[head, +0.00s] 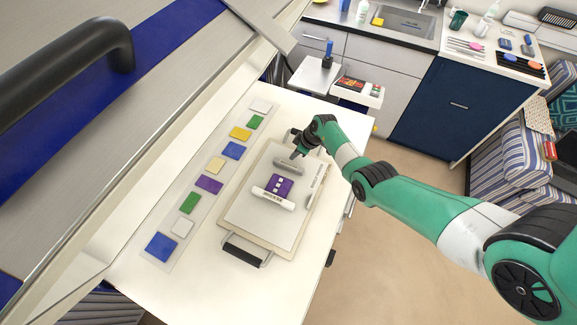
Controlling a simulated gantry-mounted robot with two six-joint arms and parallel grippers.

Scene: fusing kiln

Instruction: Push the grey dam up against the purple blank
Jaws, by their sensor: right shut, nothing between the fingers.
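The purple blank (289,184), with several small white squares on it, lies on the pale board (240,207) in the middle of the worktop. The grey dam (287,165), a short bar, lies on the board behind the purple blank, with a narrow strip of board between them. My right gripper (296,155) is shut and empty at the far side of the grey dam, close to its right end; I cannot tell whether it touches the dam. My left gripper is not in view.
A white lettered dam (273,198) lies along the blank's near side. Another pale lettered bar (316,183) is to the right. A strip of coloured glass samples (209,184) lies left of the board. A dark handle (246,251) is at the near edge. The large metal kiln lid (170,60) fills the upper left.

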